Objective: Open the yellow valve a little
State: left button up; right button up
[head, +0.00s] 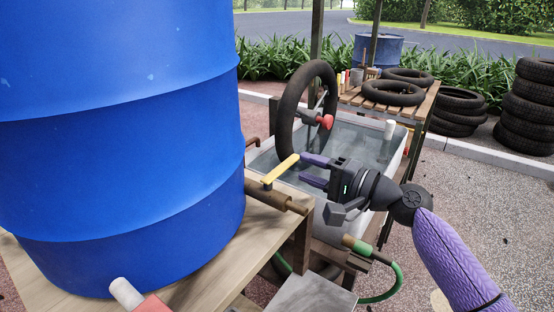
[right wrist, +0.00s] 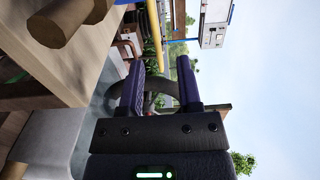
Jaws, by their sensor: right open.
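The yellow valve (head: 280,168) is a flat lever on a brown brass-coloured pipe (head: 288,202) at the edge of a wooden bench. The lever points up and to the right in the head view. In the right wrist view the yellow lever (right wrist: 153,28) shows beyond the fingertips, nearer the left finger. My right gripper (head: 303,168) is open and empty, with its purple fingers pointing left at the lever's free end. The upper fingertip is very close to that end; I cannot tell if they touch. My left gripper is not in view.
A large blue barrel (head: 120,120) stands on the wooden bench (head: 180,280) at left. A water-filled metal trough (head: 345,140) with an upright black tyre ring (head: 285,110) lies behind my gripper. A green hose (head: 392,285) hangs below. Stacked tyres (head: 528,110) stand far right.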

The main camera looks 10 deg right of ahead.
aim_at(287, 160)
jog(key=x, duration=0.2)
jog(key=b+x, duration=0.1)
jog(key=x, duration=0.2)
jog(key=shift+w+a+f, duration=0.1)
jog(key=shift+f, duration=0.1)
jog(key=shift+w+a, duration=0.4)
jog(key=shift+w, duration=0.05)
jog(key=shift+r, duration=0.1)
grip_shut()
dwell(0.4)
